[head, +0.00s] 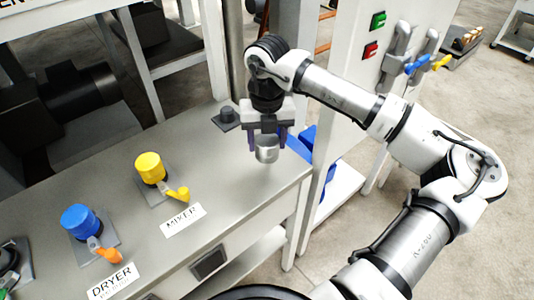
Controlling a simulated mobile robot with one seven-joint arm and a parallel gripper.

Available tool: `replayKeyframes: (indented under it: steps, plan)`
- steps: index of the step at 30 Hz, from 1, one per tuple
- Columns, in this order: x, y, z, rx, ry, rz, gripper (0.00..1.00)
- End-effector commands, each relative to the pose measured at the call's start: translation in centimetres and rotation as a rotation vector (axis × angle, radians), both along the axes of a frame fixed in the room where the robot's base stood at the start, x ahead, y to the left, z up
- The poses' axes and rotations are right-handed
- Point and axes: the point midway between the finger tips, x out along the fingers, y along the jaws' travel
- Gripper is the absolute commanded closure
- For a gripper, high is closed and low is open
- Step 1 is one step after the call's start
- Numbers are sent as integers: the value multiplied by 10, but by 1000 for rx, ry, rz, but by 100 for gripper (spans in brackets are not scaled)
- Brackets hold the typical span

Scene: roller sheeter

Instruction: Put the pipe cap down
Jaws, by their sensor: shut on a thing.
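The pipe cap (267,153) is a small, silvery, rounded piece. My gripper (267,140) is shut on it, with a dark finger on each side of it. The cap appears above the right end of the grey bench (222,190), near its right edge. I cannot tell from this one view how far it is above the surface.
A yellow cylinder (149,167) stands by the MIXER label (183,219), and a blue one (78,221) by the DRYER label (112,281). A small dark fixture (226,118) sits left of my gripper. Bare bench lies between the yellow cylinder and the cap. A white panel (355,80) stands behind.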

Motion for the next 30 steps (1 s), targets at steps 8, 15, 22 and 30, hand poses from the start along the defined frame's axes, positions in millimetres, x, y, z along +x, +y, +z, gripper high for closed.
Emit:
replayKeyframes:
  steps: [8,15,22,30]
  plan:
    - [0,0,-28,1,1,-1,72]
    - [0,0,-58,1,0,0,72]
    - [0,0,-59,-1,-1,-1,72]
    - [0,0,-62,-1,-1,-1,36]
